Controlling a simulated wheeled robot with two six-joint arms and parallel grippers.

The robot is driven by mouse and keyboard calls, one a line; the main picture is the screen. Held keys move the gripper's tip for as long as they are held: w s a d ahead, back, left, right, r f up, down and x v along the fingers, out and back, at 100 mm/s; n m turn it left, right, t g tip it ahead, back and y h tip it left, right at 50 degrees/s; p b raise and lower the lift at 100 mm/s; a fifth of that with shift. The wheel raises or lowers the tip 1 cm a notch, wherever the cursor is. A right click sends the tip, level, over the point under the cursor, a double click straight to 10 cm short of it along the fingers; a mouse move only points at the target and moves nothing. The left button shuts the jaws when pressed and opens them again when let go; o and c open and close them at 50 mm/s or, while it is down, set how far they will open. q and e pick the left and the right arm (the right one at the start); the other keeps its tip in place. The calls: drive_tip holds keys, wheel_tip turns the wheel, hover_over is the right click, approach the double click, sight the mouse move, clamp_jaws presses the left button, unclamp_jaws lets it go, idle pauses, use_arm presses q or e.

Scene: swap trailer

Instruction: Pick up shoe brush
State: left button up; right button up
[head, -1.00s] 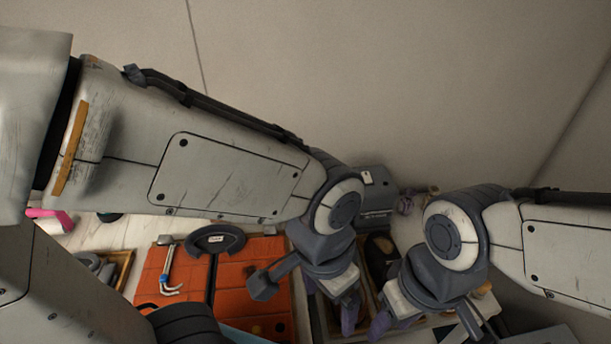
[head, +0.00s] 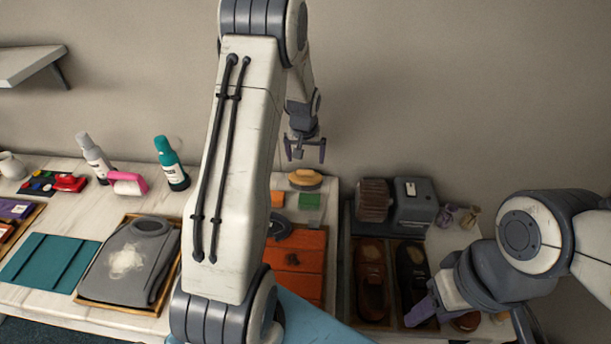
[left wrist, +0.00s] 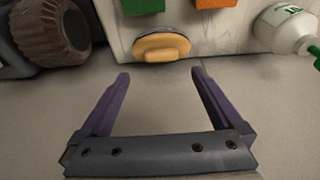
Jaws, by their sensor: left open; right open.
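The shoe brush (head: 305,179), an oval block with a tan top, lies at the back of the table beside the wall. In the left wrist view the brush (left wrist: 161,46) is ahead of the fingertips, centred between them and apart from them. My left gripper (head: 305,152) is open and empty, above and just behind the brush in the head view; its two purple fingers (left wrist: 160,76) are spread wide. My right gripper (head: 425,312) is over the shoe tray at the right; one purple finger shows clearly and nothing is seen in its grip.
A polishing machine (head: 414,205) with a brown bristle roller (head: 372,199) stands to the right. A teal-capped bottle (head: 172,165) stands left. Shoes (head: 370,278) lie in a tray. The wall is close behind.

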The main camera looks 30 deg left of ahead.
sight(305, 171)
use_arm(q)
drive_tip(key=shift+x, duration=1.2)
drive_tip(key=p+x, duration=0.2)
drive_tip(key=x, duration=0.1)
drive_tip(key=shift+a+f+p, duration=0.15)
drive_tip(key=shift+f+p, duration=0.15)
drive_tip(key=shift+f, duration=0.05)
drive_tip(key=shift+w+f, duration=0.15)
drive_tip(key=shift+f, duration=0.55)
clamp_jaws()
